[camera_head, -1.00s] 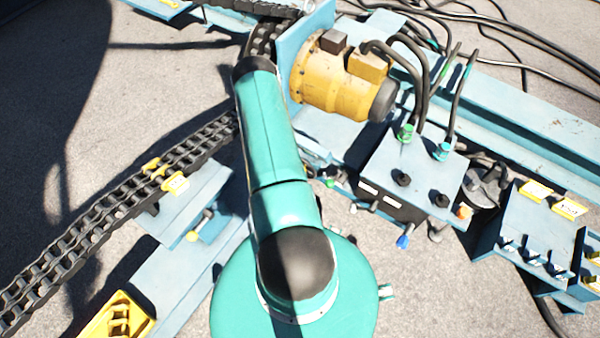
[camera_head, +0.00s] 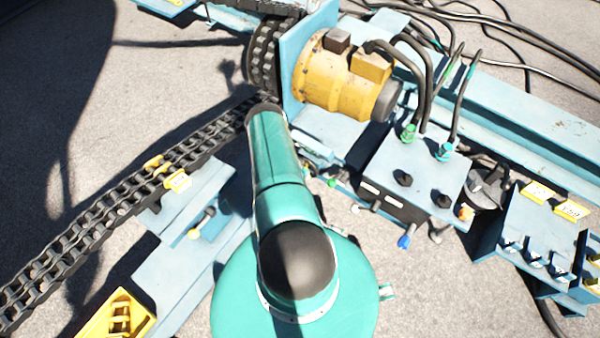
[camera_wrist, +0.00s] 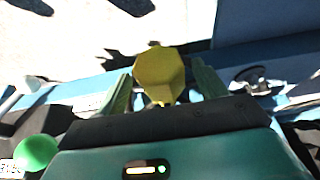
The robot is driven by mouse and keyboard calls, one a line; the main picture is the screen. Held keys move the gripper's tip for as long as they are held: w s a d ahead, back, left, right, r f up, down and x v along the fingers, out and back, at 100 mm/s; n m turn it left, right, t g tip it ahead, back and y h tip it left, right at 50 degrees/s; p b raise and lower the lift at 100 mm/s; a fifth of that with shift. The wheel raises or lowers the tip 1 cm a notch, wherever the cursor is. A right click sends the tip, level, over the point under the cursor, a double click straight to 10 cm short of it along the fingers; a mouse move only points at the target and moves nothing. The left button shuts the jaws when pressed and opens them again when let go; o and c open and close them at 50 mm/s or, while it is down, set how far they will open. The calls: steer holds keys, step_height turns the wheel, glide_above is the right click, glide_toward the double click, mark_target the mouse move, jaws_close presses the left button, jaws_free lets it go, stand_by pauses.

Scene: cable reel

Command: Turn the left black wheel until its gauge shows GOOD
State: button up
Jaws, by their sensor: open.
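My gripper (camera_wrist: 162,76) shows in the wrist view with two green fingers apart. A yellow faceted knob-like piece (camera_wrist: 160,72) appears between them; I cannot tell whether they touch it. I cannot make out for sure a black wheel or a gauge reading GOOD. In the head view, a blue box has two small black knobs on top, a left one (camera_head: 403,178) and a right one (camera_head: 445,201); I cannot tell whether these are the wheels. A dark round part (camera_wrist: 257,77) lies right of the fingers in the wrist view. My arm hides my gripper in the head view.
A yellow motor (camera_head: 340,80) stands on the blue frame beyond my arm. A black chain (camera_head: 105,212) runs to the left. Cables (camera_head: 490,30) lie at the back right. A blue box with small levers (camera_head: 535,235) stands at the right. Bare ground lies at the front right.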

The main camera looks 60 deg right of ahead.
steer(key=c, duration=1.4)
